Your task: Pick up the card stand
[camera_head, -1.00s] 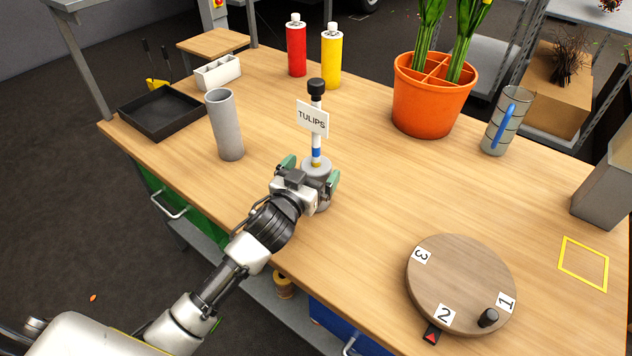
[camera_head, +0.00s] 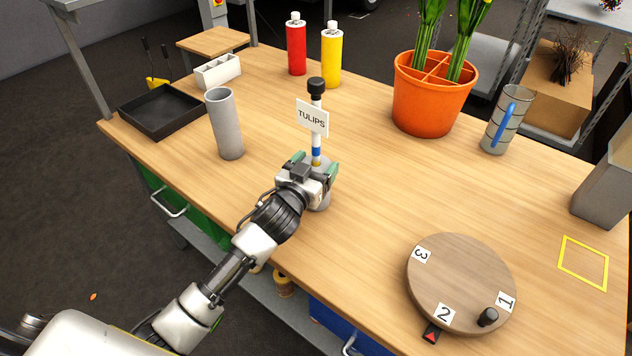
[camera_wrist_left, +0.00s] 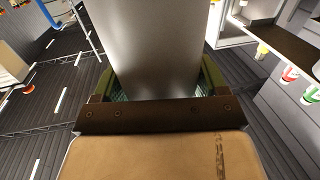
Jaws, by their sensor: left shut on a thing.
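The card stand (camera_head: 316,147) has a grey base, a white post with blue and yellow bands, a black knob on top and a white card reading "TULIPS". It stands upright near the table's front edge. My left gripper (camera_head: 318,172) is shut on it, with green-padded fingers on both sides. In the left wrist view a wide grey cylindrical surface (camera_wrist_left: 155,45) of the stand fills the space between the fingers. Part of the base is hidden behind the gripper. My right gripper is not in view.
A grey cylinder (camera_head: 225,125) and a black tray (camera_head: 162,112) stand to the left. An orange pot (camera_head: 428,108) with tulips stands behind right. A round wooden turntable (camera_head: 460,280) numbered 1 to 3 lies front right. The table (camera_head: 375,190) between them is clear.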

